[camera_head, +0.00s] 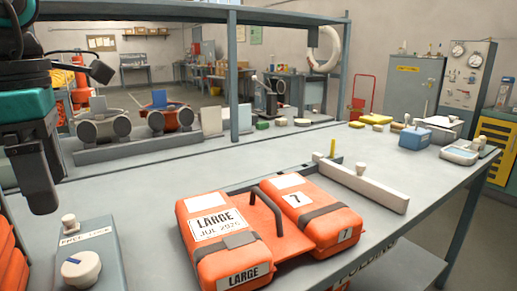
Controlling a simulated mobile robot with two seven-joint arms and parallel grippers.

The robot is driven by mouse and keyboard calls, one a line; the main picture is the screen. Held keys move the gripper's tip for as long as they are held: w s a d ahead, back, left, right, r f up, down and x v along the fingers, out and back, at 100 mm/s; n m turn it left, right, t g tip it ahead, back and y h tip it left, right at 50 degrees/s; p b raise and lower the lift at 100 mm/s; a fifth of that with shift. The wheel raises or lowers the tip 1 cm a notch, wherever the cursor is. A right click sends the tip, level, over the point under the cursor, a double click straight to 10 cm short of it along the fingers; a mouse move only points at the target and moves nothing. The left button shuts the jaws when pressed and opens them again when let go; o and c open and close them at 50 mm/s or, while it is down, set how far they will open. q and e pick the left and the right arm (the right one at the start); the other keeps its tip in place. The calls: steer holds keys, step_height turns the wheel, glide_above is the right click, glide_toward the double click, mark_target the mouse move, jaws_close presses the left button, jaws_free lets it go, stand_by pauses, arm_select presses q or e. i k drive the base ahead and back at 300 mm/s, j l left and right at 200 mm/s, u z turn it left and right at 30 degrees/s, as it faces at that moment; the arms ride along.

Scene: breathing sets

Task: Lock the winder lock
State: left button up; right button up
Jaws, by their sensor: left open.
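A grey box (105,265) stands at the front left of the bench. Its small label is hard to read but seems to carry the word "LOCK". A round white dial knob (81,269) with a blue mark sits on its top, and a smaller pale knob (69,224) stands behind it. I take this box to be the winder lock, but cannot be sure. My left gripper (43,203) points down at the left edge, above and behind the box, apart from it. It is open and seems empty; its fingers overlap in this view. My right gripper is out of view.
An orange breathing set (280,237) marked "LARGE" lies at the bench front. Behind it stands a pale bar (365,187) with a knob and a yellow peg (332,149). A blue box (414,138) is at right. The bench between is mostly clear. A shelf post (233,80) rises behind.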

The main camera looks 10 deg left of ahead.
mark_target(69, 221)
steer(key=k+l, duration=0.35)
steer(key=l, duration=0.15)
steer(key=k+l, duration=0.4)
